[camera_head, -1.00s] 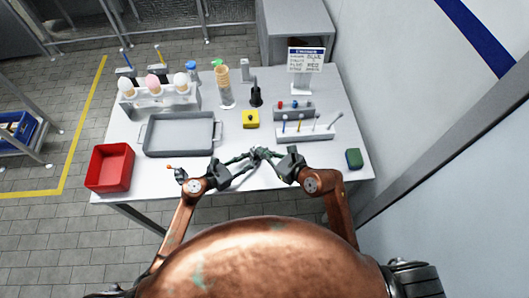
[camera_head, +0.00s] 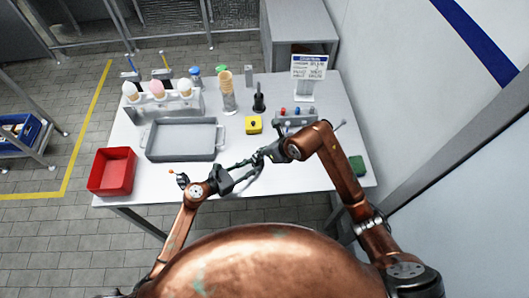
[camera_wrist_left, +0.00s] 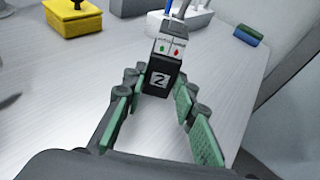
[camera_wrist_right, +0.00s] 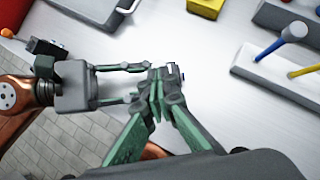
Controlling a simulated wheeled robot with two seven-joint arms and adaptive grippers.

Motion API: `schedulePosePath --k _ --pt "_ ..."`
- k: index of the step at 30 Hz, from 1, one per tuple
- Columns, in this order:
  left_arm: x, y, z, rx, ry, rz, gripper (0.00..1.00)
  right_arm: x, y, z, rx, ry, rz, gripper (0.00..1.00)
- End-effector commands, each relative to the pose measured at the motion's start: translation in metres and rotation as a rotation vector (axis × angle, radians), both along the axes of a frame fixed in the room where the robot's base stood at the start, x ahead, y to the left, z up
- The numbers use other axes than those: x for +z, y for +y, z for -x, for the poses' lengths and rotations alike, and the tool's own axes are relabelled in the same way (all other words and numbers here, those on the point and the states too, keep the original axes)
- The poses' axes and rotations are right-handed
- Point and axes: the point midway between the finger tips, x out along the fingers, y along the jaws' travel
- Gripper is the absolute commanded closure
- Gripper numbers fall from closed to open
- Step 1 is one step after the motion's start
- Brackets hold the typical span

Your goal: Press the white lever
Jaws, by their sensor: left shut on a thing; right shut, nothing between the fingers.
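The lever board (camera_wrist_right: 275,75) is white and carries a blue lever (camera_wrist_right: 270,47) and a yellow lever (camera_wrist_right: 304,72) in the right wrist view. In the head view my right arm covers most of it; a pale lever tip (camera_head: 340,125), likely the white lever, shows past the arm. My left gripper (camera_head: 250,165) is shut on a small dark block (camera_wrist_left: 162,76) with a "2" label and green and red marks, above the table front. My right gripper (camera_head: 262,157) is shut and empty, its fingertips close beside the left ones; whether they touch the block is unclear.
A yellow box with a black knob (camera_head: 253,125), a grey tray (camera_head: 182,155), a red bin (camera_head: 112,172) and a cone rack (camera_head: 160,106) stand on the table (camera_head: 240,145). A green-blue sponge (camera_head: 357,167) lies at the right edge. A sign (camera_head: 308,68) stands behind.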

Motion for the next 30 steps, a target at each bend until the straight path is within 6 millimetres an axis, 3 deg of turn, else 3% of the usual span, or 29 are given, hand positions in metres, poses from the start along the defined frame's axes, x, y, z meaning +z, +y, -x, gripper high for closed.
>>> schedulePosePath --k 9,30 --pt "-0.0011 -0.0018 0.0018 -0.004 0.002 0.001 0.88 -0.0018 -0.0017 -0.0027 -0.008 0.103 0.071 1.00" --pt "-0.0008 -0.0020 0.0015 -0.004 0.002 0.001 0.88 0.0020 -0.0013 -0.0079 -0.012 0.110 0.081 1.00"
